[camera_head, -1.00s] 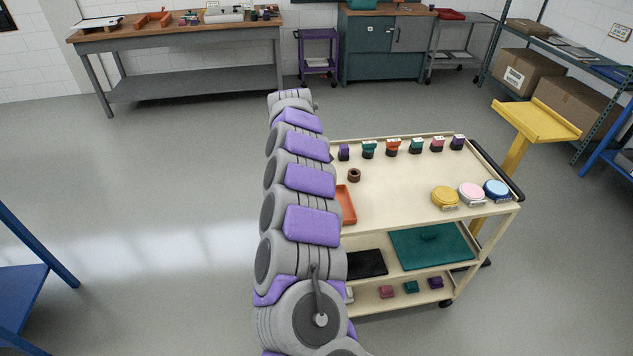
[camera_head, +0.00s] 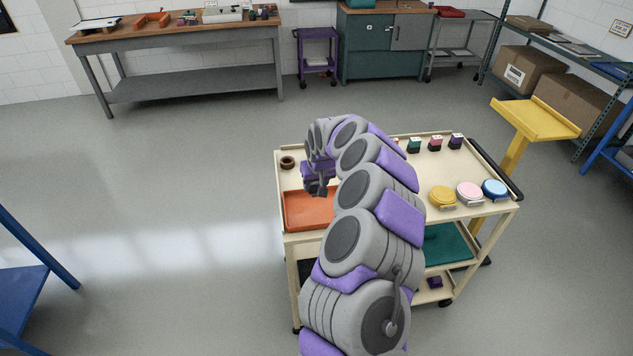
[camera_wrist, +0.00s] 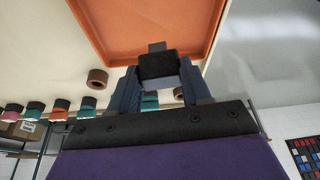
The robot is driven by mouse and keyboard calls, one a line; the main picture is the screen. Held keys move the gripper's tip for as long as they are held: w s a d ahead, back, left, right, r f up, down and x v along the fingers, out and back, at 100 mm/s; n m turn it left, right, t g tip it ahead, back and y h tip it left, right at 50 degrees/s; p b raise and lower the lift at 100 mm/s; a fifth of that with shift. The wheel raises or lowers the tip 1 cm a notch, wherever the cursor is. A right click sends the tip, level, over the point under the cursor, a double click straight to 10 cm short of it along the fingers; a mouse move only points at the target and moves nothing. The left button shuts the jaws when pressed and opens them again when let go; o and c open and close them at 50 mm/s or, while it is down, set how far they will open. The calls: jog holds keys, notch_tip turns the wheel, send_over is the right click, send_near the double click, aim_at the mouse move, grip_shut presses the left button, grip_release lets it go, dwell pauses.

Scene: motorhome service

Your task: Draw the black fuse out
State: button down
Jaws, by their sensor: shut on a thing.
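A small black fuse (camera_wrist: 158,66) with a grey tab at its top sits between the fingers of my gripper (camera_wrist: 158,82) in the wrist view. The fingers are shut on it. In the head view my gripper (camera_head: 318,188) hangs low over the back part of the orange tray (camera_head: 308,212). The fuse cannot be told apart from the gripper there. The tray also fills the top of the wrist view (camera_wrist: 125,50), behind the fuse. Whether the fuse touches the tray I cannot tell.
The tray lies on a cream cart (camera_head: 440,170). A brown ring (camera_head: 287,162) stands behind the tray. Several coloured blocks line the cart's back edge, partly hidden by my arm. Yellow (camera_head: 442,196), pink (camera_head: 469,193) and blue (camera_head: 494,189) round tins stand at the right.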

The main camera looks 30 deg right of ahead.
jog(key=shift+w+d+f+m, duration=0.2)
jog(key=shift+d+m, duration=0.4)
jog(key=shift+d, duration=0.2)
jog(key=shift+w+h, duration=0.1)
jog(key=shift+h, duration=0.2)
jog(key=shift+a+f, duration=0.15)
jog(key=shift+a, duration=0.35)
jog(key=shift+a+f+b, duration=0.2)
jog(key=shift+f+b, duration=0.1)
jog(key=shift+f, duration=0.25)
jog(key=f, duration=0.2)
jog(key=d+f+b, duration=0.1)
jog(key=f, duration=0.1)
jog(key=shift+d+f, duration=0.1)
jog(key=shift+f, duration=0.2)
jog(key=shift+a+f, duration=0.2)
jog(key=shift+f, duration=0.1)
jog(key=shift+a, duration=0.2)
jog(key=shift+d+f, duration=0.15)
jog(key=shift+d, duration=0.1)
jog(key=shift+a+f, duration=0.1)
jog(key=shift+f, duration=0.2)
